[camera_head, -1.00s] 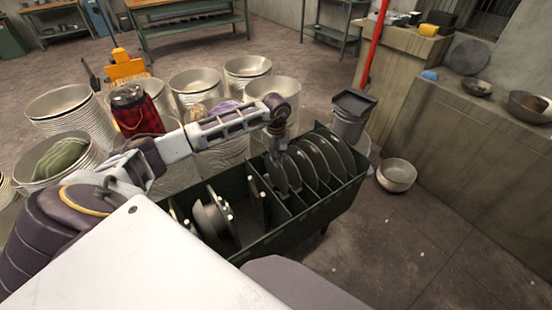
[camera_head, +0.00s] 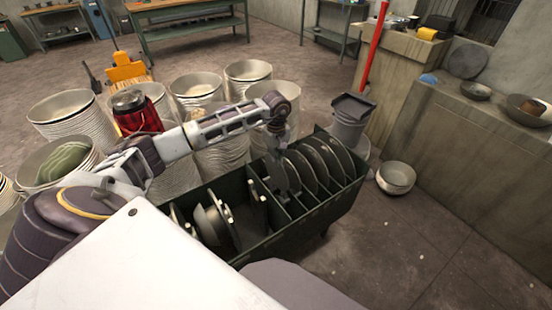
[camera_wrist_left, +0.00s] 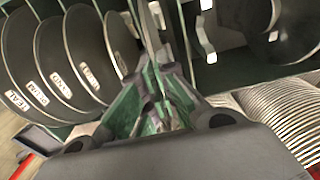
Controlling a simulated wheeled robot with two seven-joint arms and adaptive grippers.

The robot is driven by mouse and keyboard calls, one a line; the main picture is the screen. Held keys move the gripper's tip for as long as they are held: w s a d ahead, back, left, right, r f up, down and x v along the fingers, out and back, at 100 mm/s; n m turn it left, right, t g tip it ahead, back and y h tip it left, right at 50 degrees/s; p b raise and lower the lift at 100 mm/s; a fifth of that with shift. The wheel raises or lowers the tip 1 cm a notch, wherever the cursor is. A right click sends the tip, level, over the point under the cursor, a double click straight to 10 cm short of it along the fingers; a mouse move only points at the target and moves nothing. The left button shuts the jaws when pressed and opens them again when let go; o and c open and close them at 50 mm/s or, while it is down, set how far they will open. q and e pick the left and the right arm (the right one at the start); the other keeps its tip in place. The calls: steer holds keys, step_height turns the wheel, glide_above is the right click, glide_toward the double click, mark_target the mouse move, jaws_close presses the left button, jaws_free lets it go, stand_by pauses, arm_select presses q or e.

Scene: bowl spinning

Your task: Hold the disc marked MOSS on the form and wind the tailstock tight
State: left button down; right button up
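Thin dark discs stand on edge in the slots of a long dark green rack (camera_head: 318,213). I cannot read MOSS anywhere. My left gripper (camera_wrist_left: 163,108) points down at the near end of the row, its green fingers close around a disc (camera_wrist_left: 150,25) seen edge-on, its label hidden. The rounded form (camera_head: 210,218) sits in the rack's left part. An upright piece, perhaps the tailstock (camera_head: 257,197), stands between it and the discs. My right gripper is not in view.
A stone counter (camera_head: 480,135) lines the right. Floor at the lower right is open.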

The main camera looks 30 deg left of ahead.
arm_select(q)
steer(key=shift+r+p, duration=0.45)
steer(key=shift+r, duration=0.65)
stand_by(0.4)
